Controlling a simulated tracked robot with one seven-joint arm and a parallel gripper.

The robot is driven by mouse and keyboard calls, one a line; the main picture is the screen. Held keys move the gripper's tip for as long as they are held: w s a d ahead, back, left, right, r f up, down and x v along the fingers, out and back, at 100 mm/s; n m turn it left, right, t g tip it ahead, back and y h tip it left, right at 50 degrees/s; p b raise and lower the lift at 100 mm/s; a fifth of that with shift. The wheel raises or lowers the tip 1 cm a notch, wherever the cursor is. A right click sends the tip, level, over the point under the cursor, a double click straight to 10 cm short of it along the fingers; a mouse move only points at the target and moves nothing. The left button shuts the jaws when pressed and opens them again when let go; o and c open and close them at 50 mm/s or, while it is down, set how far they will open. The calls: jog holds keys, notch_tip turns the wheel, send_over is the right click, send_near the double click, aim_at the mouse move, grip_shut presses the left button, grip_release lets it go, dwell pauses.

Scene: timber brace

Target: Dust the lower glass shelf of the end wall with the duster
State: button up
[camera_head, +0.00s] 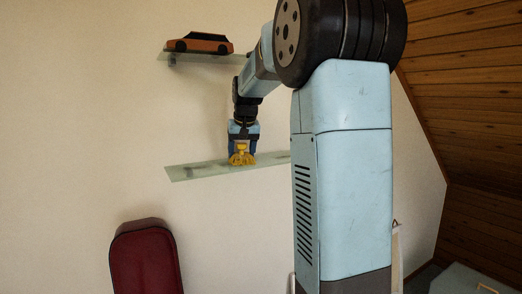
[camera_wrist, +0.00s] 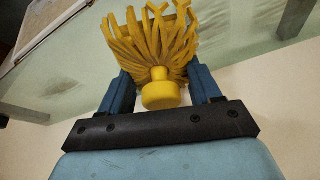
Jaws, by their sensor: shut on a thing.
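The lower glass shelf (camera_head: 203,170) is a pale greenish pane on the end wall, partly hidden on its right by my arm. My gripper (camera_head: 242,140) points down over the shelf and is shut on the yellow duster (camera_head: 242,158). The duster's strands look to be at the shelf's surface; I cannot tell whether they press on it. In the wrist view the duster (camera_wrist: 160,50) has its round knob between the blue fingers of my gripper (camera_wrist: 162,88). The glass (camera_wrist: 235,60) behind it shows greyish smudges.
The upper glass shelf (camera_head: 205,57) holds an orange and black toy car (camera_head: 200,43). A dark red chair back (camera_head: 145,258) stands below on the left. A sloping timber ceiling (camera_head: 465,100) closes the right side. The wall left of the shelves is clear.

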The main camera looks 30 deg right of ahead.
aim_at(184, 169)
jog(key=shift+a+f, duration=0.15)
jog(key=shift+a, duration=2.4)
jog(key=shift+a, duration=6.95)
jog(key=shift+w, duration=0.2)
jog(key=shift+d+r, duration=0.2)
jog(key=shift+d, duration=1.6)
jog(key=shift+d+f, duration=0.2)
jog(key=shift+d, duration=3.85)
jog(key=shift+d+r, duration=0.15)
jog(key=shift+d, duration=1.45)
jog(key=shift+d+r, duration=0.1)
jog(key=shift+d, duration=1.45)
